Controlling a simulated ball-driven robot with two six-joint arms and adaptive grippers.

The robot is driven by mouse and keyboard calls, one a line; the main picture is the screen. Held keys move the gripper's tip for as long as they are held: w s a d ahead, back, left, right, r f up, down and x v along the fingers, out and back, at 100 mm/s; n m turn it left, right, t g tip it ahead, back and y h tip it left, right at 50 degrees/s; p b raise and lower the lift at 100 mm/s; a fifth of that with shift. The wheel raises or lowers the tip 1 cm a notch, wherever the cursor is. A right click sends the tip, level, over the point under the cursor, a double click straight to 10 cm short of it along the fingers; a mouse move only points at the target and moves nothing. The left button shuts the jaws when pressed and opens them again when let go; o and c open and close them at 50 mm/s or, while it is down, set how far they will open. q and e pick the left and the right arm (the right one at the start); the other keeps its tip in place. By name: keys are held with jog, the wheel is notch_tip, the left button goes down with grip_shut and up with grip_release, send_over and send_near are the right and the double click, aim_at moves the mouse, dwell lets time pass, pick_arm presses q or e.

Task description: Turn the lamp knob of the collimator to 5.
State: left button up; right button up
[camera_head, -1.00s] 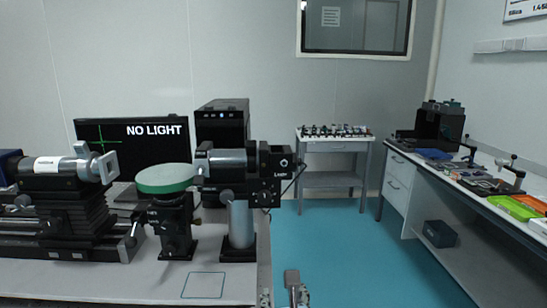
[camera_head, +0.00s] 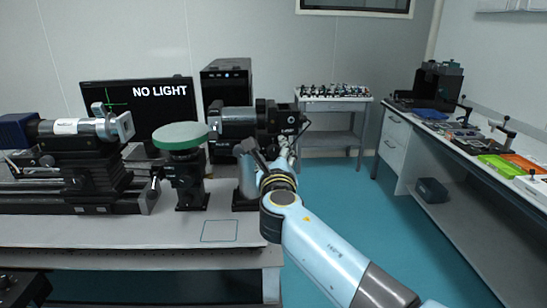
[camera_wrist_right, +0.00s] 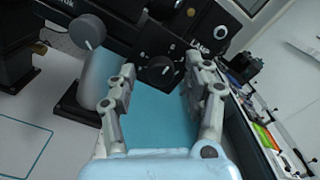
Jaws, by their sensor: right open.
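The collimator (camera_head: 238,122) is the black and grey unit on a post at the right end of the left table. In the right wrist view a black knob (camera_wrist_right: 160,71) with a pale pointer line sits low on its black housing. A larger grey-faced knob (camera_wrist_right: 87,31) is to the left. I cannot read a scale at either knob. My right gripper (camera_wrist_right: 160,66) is open, its fingers spread on either side of the black knob with no clear contact. In the head view the right gripper (camera_head: 284,150) partly covers the housing. My left gripper is not in view.
A green round stage (camera_head: 181,136) and a tube on a rail (camera_head: 75,128) stand left of the collimator. A side bench (camera_head: 450,150) stands at the right, with blue floor free between.

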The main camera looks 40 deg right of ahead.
jog(key=shift+w+d, duration=0.15)
jog(key=shift+w, duration=0.05)
jog(key=shift+c, duration=0.2)
grip_shut()
